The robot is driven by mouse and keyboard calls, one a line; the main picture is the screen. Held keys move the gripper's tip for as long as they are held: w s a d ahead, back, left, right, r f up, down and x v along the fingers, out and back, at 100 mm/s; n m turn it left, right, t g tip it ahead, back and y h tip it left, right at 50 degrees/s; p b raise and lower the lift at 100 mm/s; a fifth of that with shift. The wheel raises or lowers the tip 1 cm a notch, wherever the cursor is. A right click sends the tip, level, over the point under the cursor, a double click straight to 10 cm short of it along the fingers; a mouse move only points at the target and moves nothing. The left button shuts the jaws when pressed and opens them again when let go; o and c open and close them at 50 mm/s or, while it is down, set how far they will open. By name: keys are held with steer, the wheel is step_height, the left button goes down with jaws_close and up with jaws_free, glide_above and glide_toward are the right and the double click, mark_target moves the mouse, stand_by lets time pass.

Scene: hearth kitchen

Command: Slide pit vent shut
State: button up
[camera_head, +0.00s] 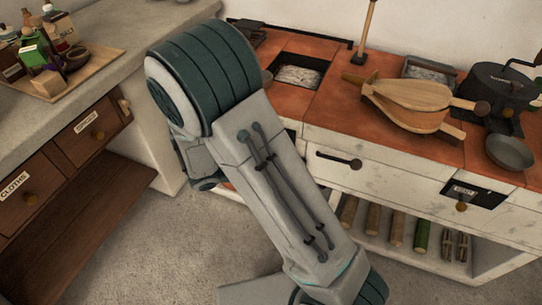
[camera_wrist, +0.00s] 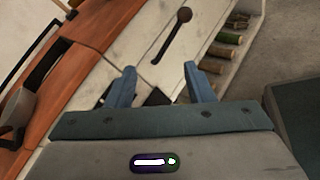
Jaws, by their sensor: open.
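The hearth's white front (camera_head: 390,178) carries a dark rod handle with a round knob (camera_head: 355,163); this handle also shows in the wrist view (camera_wrist: 172,35), beyond my fingertips. A small black patch (camera_wrist: 157,97) on the white front shows between my fingers; whether it is the pit vent's opening I cannot tell. A black vent plate (camera_head: 483,192) with a brass knob and a small label sits farther right. Its label is too small to read. My gripper (camera_wrist: 158,78) is open and empty, its two blue fingers spread before the white front. In the head view my arm hides it.
The orange hearth top bears a sunken pit (camera_head: 298,75), bellows (camera_head: 415,105), a black pot (camera_head: 497,88) and a pan (camera_head: 510,152). Logs (camera_head: 397,228) lie on the low shelf. A wooden drawer unit (camera_head: 60,165) stands left. Grey floor is clear in front.

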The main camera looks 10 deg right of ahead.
steer(key=w+a+f+n+t+b, duration=0.4)
steer(key=w+a+f+n+t, duration=0.1)
steer(key=a+f+n+t, duration=0.5)
steer(key=shift+m+g+y, duration=0.3)
steer(key=shift+m+g, duration=0.3)
steer(key=b+x, duration=0.1)
steer(key=x, duration=0.9)
steer(key=f+b+x, duration=0.1)
steer(key=x, duration=0.3)
steer(key=shift+d+f+b, duration=0.1)
steer(key=shift+d+b, duration=0.25)
steer(key=shift+d, duration=0.15)
